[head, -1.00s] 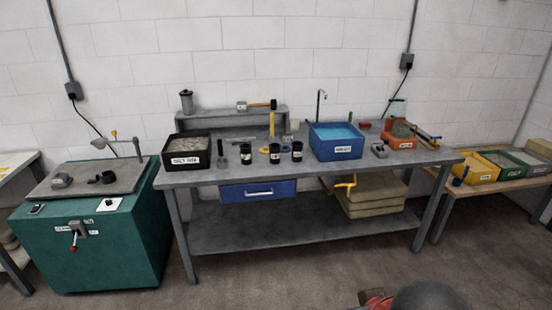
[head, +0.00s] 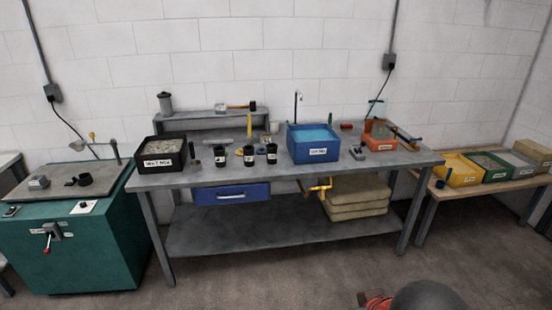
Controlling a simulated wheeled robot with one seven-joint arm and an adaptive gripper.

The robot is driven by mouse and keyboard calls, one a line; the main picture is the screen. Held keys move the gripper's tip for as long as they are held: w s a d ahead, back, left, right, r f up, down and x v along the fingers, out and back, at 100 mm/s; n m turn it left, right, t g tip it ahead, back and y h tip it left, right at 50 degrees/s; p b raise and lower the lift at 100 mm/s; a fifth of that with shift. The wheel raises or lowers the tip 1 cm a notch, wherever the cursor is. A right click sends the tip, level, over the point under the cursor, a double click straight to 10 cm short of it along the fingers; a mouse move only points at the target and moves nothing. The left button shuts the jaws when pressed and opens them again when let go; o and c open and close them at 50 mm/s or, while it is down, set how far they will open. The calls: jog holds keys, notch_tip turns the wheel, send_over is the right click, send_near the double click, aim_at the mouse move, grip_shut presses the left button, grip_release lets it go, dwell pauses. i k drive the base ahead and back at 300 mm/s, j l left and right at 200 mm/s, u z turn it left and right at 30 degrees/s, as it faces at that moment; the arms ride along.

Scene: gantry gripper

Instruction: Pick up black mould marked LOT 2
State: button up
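Three black cup-shaped moulds stand upright in a row on the front of the grey bench: a left one (head: 221,158), a middle one (head: 249,156) and a right one (head: 271,154). Each bears a small pale label, too small to read, so I cannot tell which is LOT 2. A small black cup-like piece (head: 85,180) lies on the green cabinet's top at the left; I see no readable mark on it. My gripper is not clearly in view; only dark and red parts, likely of my arm, show at the bottom right edge.
A black labelled box (head: 163,160) stands left of the moulds, a blue box (head: 315,150) right of them. A hammer (head: 236,106) lies on the raised shelf behind. The green cabinet (head: 75,245) flanks the bench (head: 300,178). The floor in front is clear.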

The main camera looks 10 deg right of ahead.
aim_at(220, 157)
jog(key=i+j+z, duration=0.2)
jog(key=i+j, duration=0.35)
jog(key=i, duration=0.15)
jog(key=i+j+z, duration=0.15)
jog(key=i+j, duration=0.5)
jog(key=i+j+z, duration=0.2)
jog(key=i+j, duration=0.4)
jog(key=j, duration=0.2)
